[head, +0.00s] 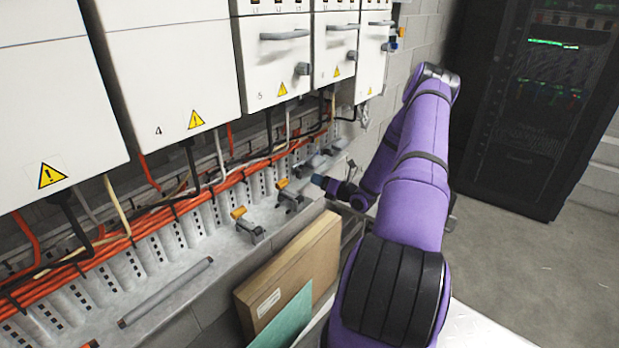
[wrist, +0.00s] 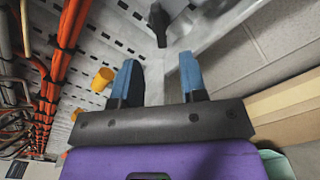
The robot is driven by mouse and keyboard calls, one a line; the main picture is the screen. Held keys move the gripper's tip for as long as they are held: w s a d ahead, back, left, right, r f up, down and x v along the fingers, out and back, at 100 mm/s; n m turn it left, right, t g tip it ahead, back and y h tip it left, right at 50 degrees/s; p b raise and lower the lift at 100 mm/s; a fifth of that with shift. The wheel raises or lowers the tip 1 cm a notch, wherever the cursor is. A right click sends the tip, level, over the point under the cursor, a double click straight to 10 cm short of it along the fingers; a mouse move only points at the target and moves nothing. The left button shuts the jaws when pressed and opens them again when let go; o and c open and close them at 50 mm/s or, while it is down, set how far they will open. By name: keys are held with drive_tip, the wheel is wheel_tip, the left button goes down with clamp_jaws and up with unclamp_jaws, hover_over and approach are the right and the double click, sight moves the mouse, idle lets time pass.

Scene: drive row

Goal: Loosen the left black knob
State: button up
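My gripper (wrist: 159,68) is open and empty, with its two blue fingers apart. A black knob-like part (wrist: 158,24) lies just beyond the fingertips in the wrist view, apart from them and roughly between their lines. In the head view my gripper (head: 321,182) is low above the grey ledge, and its finger gap is too small to see. Dark knobs show on the cabinet fronts: one on the left (head: 302,69), one in the middle (head: 351,56) and one on the right (head: 388,46). I cannot tell which knob is the left one meant.
Yellow-topped fittings (head: 247,225) (head: 284,190) stand on the ledge; a yellow part shows left of the fingers (wrist: 103,78). Orange cables (head: 160,215) run along the wall. A cardboard box (head: 300,262) leans in front. A dark rack (head: 535,100) stands right; floor before it is clear.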

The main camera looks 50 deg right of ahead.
drive_tip(key=shift+s+d, duration=0.15)
drive_tip(key=shift+s, duration=1.2)
